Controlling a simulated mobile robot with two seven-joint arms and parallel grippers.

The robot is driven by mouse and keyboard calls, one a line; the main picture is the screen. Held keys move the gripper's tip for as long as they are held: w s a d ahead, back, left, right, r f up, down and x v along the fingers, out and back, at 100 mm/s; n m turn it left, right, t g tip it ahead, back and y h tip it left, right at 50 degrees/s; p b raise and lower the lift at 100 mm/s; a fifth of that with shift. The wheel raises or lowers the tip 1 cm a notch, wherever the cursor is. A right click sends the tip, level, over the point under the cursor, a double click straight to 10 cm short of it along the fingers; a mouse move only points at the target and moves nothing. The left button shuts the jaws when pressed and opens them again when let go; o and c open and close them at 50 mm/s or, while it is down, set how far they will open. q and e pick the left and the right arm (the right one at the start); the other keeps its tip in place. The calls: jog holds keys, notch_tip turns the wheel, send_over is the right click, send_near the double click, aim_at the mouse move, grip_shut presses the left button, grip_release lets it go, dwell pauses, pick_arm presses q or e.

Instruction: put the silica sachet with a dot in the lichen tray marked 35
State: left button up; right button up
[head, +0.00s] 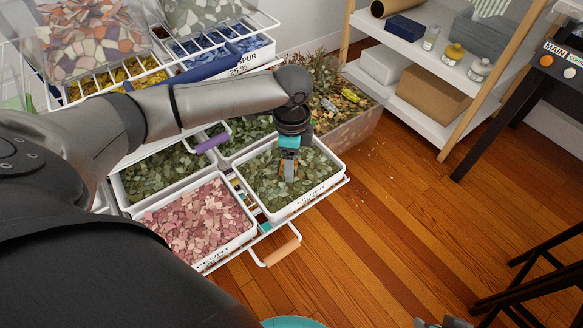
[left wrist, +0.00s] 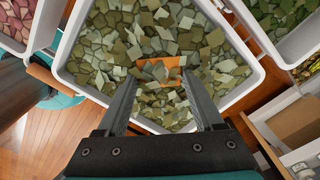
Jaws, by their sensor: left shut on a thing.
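My left gripper (head: 289,172) reaches down into the front right tray (head: 330,185) of green flakes in the head view. In the left wrist view its fingers (left wrist: 160,78) are shut on an orange sachet (left wrist: 172,72), low among the grey-green flakes, some of which cover part of it. I see no dot on the sachet from here. The tray's white wall (left wrist: 255,78) surrounds the fingers. Its front label is too small to read, so I cannot tell which tray is marked 35. Grey parts at the head view's bottom edge look like my right gripper (head: 440,322).
A tray of pink flakes (head: 250,237) stands beside it, with more green trays (head: 118,188) behind, in a pulled-out wire drawer with a wooden handle (head: 283,251). A planter (head: 360,130) stands behind. Shelves are at the back right.

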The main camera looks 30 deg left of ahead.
pick_arm(q)
jog(key=shift+f, duration=0.55)
pick_arm(e)
jog(key=shift+r, duration=0.65)
pick_arm(q)
jog(key=shift+f, duration=0.15)
pick_arm(e)
jog(key=shift+f, duration=0.1)
pick_arm(q)
jog(key=o, duration=1.3)
pick_arm(e)
jog(key=shift+f, duration=0.1)
